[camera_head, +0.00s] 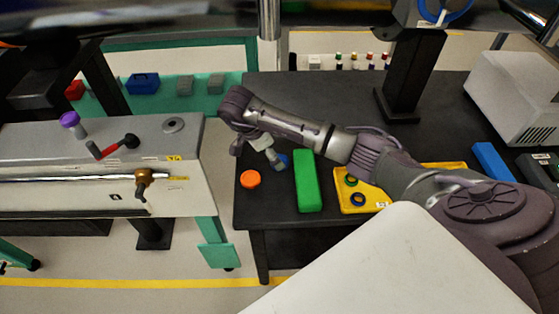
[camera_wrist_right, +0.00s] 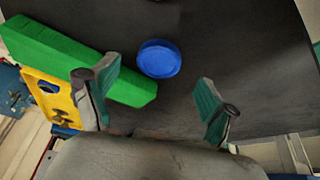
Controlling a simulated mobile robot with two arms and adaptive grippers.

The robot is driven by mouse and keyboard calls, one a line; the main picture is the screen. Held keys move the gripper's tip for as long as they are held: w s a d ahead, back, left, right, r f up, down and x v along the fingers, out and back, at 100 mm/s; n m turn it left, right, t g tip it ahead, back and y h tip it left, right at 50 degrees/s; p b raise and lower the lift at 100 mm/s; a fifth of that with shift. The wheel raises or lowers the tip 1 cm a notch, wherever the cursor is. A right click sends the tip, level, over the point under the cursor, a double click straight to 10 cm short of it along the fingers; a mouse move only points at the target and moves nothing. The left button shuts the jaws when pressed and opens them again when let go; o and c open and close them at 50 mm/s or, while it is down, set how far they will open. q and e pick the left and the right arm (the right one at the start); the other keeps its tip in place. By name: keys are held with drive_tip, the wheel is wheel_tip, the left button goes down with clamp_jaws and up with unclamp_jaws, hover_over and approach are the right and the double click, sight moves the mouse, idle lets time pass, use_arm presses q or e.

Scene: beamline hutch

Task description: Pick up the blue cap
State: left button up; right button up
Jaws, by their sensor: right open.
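The blue cap (camera_head: 283,160) lies on the dark table, partly hidden behind my right gripper in the head view. In the right wrist view the blue cap (camera_wrist_right: 158,58) is a round disc, fully visible, just beyond the fingertips and roughly midway between them. My right gripper (camera_wrist_right: 157,76) is open and empty, with its two green-padded fingers on either side of the view. In the head view my right gripper (camera_head: 270,152) points down close to the cap. I cannot tell its exact height above the table. My left gripper is not in view.
A green block (camera_head: 307,180) lies right of the cap, close to it. An orange cap (camera_head: 250,179) lies near the table's left edge. A yellow tray (camera_head: 428,167) with rings lies under my arm. A black post (camera_head: 412,75) and a white box (camera_head: 515,88) stand behind.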

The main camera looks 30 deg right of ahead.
drive_tip(key=shift+x, duration=1.45)
drive_tip(key=shift+s, duration=0.1)
drive_tip(key=c, duration=0.8)
drive_tip(key=shift+c, duration=0.2)
drive_tip(key=shift+r, duration=0.1)
drive_tip(key=shift+r, duration=0.55)
wheel_tip(320, 180, up, 3)
drive_tip(key=shift+f, duration=0.2)
drive_tip(key=s+d+r, duration=0.6)
drive_tip(key=s+r, duration=0.1)
drive_tip(key=s, duration=0.3)
